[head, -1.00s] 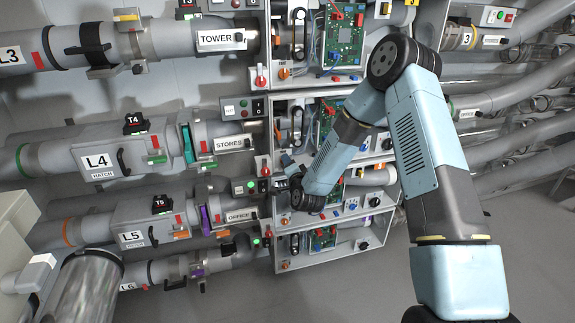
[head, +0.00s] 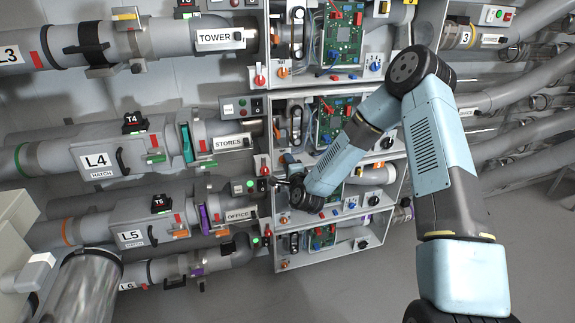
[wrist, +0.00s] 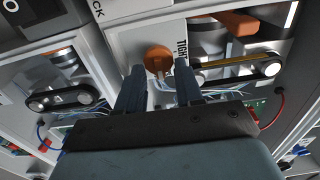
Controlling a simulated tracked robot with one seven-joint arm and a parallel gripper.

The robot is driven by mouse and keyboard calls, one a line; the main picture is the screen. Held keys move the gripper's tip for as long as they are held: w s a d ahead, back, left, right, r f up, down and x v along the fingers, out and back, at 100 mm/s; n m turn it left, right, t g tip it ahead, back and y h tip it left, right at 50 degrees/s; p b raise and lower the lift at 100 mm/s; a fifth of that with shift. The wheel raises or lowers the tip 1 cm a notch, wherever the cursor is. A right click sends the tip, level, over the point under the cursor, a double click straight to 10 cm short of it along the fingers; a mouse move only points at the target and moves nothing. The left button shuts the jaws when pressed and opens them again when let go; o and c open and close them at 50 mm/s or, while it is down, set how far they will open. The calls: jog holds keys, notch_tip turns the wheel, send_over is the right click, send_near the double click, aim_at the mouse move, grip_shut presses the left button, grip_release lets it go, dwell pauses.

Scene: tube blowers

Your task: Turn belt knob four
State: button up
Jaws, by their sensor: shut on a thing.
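In the wrist view an orange knob (wrist: 158,60) sits on a pale panel beside a label reading TIGHT. My gripper (wrist: 160,76) has one finger on each side of the knob and is shut on it. The fingertips hide part of its edges. In the head view my gripper (head: 284,176) reaches into the left side of the open cabinets, level with the L4 and L5 pipes. The gripped knob is hidden there behind my gripper and wrist, and its number cannot be read.
A red-handled lever (head: 264,168) is close to the left of my gripper. A green circuit board (head: 333,118) and a blue knob (head: 351,203) are nearby in the cabinets. In the wrist view a dark belt (wrist: 240,72) runs right of the knob. Open floor (head: 340,290) lies below.

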jog(key=shift+d+f, duration=0.2)
jog(key=shift+f, duration=0.05)
jog(key=o, duration=0.7)
jog(key=shift+c, duration=0.2)
jog(key=shift+o, duration=0.4)
jog(key=shift+a, duration=0.1)
jog(key=shift+r, duration=0.1)
jog(key=v, duration=1.3)
jog(key=shift+s, duration=0.4)
